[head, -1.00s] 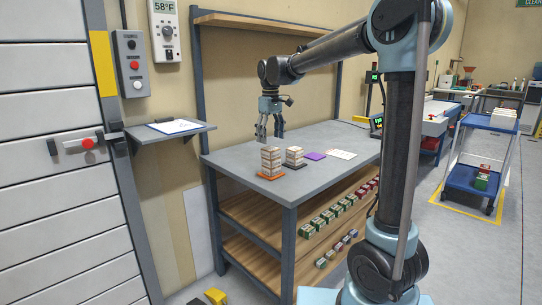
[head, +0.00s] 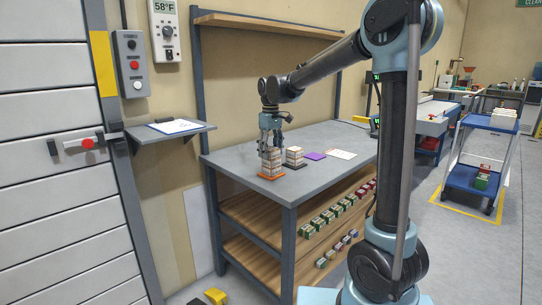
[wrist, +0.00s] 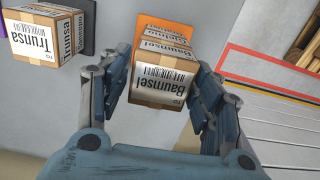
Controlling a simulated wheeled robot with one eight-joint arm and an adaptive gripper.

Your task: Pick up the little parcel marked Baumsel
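The small brown parcel marked Baumsel (wrist: 163,84) is at the top of a stack in the wrist view, with a white label and barcode facing the camera. More labelled parcels show beneath it. In the head view the stack (head: 271,165) stands on an orange mat (head: 271,177) near the table's front corner. My gripper (head: 270,146) is directly above the stack, pointing down. In the wrist view my gripper (wrist: 164,76) has one finger on each side of the Baumsel parcel. The fingers are spread; whether they touch its sides is hard to tell.
A second stack (head: 294,155) stands close to the right on a dark mat; its top parcel reads Trunsa (wrist: 42,34). Several boxes line the shelf (head: 262,212) below the tabletop.

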